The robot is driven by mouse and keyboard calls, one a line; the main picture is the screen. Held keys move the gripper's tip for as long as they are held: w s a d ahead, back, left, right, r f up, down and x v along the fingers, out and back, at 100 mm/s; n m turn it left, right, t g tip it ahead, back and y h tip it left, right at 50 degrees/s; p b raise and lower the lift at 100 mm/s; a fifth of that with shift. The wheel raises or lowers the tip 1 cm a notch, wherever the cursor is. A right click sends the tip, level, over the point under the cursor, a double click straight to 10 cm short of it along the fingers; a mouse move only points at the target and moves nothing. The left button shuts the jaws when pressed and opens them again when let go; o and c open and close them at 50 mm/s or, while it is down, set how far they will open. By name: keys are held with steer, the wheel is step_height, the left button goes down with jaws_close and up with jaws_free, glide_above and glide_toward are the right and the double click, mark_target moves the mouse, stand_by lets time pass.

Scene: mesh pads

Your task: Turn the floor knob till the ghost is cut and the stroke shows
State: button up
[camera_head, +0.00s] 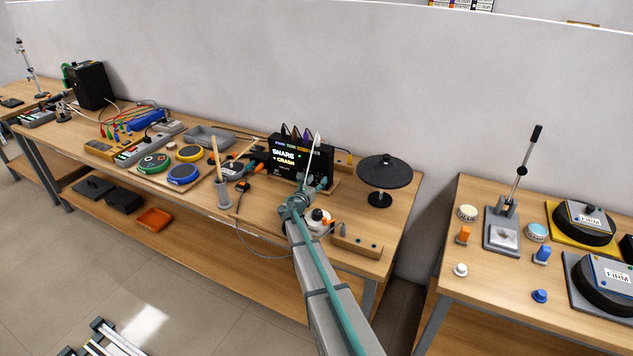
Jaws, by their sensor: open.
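A black box module (287,158) stands on the long wooden bench, with the lit words "SNARE + CRASH" on its front face. Several small coloured pieces stick up along its top edge. My gripper (320,184) is at the front right of the module, at the end of my arm, and looks small here. Its jaws are open; I cannot tell whether they touch anything. The floor knob cannot be picked out; part of the module's lower right front is hidden behind my gripper and a thin pale stick.
A black cymbal-like disc (385,171) on a stand is right of the module. Round pads (183,174) are at left. A gap separates the right-hand table (464,278).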

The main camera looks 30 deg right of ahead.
jaws_close()
